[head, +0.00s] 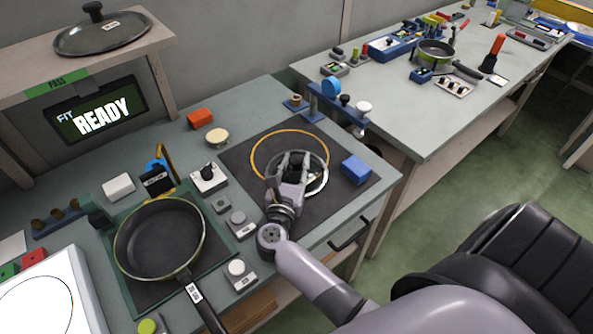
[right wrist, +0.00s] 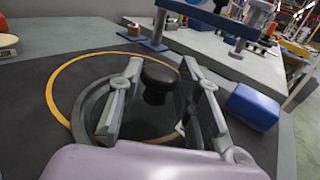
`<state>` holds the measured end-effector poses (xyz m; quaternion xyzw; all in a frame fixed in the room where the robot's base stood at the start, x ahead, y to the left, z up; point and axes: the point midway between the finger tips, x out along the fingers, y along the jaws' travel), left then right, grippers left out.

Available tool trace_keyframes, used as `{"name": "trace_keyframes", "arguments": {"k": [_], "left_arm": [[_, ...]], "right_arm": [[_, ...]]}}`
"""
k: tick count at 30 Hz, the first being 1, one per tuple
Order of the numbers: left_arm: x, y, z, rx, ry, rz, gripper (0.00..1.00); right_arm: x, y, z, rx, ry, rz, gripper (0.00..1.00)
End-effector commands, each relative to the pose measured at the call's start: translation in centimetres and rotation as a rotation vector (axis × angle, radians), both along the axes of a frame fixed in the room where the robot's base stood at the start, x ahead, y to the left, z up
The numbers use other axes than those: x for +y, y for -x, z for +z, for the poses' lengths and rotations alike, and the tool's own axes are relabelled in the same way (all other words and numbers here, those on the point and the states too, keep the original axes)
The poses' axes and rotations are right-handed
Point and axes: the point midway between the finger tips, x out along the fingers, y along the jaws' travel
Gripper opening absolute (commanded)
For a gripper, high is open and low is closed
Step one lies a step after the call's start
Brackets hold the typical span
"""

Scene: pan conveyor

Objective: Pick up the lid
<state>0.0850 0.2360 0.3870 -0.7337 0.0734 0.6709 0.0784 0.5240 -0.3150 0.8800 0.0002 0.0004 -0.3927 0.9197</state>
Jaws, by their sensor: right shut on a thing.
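A round lid (head: 324,181) with a pale rim is at the dark mat (head: 239,163), overlapping the yellow ring (head: 254,146). My right gripper (head: 295,158) is over the lid and covers much of it. In the right wrist view the lid's black knob (right wrist: 158,80) stands between the two fingers of my right gripper (right wrist: 160,85), which is shut on it. I cannot tell whether the lid touches the mat. Another lid (head: 103,36) with a black knob rests on the shelf at the upper left. My left gripper is not in view.
A pan (head: 160,240) sits on a green mat to the left, its handle toward the front. A blue block (head: 356,169) lies right of the lid. A blue stand (head: 338,108) is behind it. Small control boxes (head: 208,178) stand between pan and mat.

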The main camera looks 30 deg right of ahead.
Motion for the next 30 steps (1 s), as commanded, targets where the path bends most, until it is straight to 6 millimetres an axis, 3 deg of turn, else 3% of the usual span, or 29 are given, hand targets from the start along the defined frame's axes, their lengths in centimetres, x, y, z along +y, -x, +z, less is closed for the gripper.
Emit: {"name": "trace_keyframes", "arguments": {"k": [8,20,26,30], "left_arm": [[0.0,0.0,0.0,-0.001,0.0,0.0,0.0],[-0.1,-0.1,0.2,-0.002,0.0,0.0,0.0],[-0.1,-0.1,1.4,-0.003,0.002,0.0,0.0],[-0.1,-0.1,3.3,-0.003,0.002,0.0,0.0]], "right_arm": [[0.0,0.0,0.1,-0.001,0.001,0.0,0.01],[0.0,0.0,0.4,-0.003,0.002,0.0,0.0],[0.0,0.0,1.9,-0.004,0.0,0.0,0.0],[0.0,0.0,4.3,-0.004,0.001,-0.001,0.0]]}}
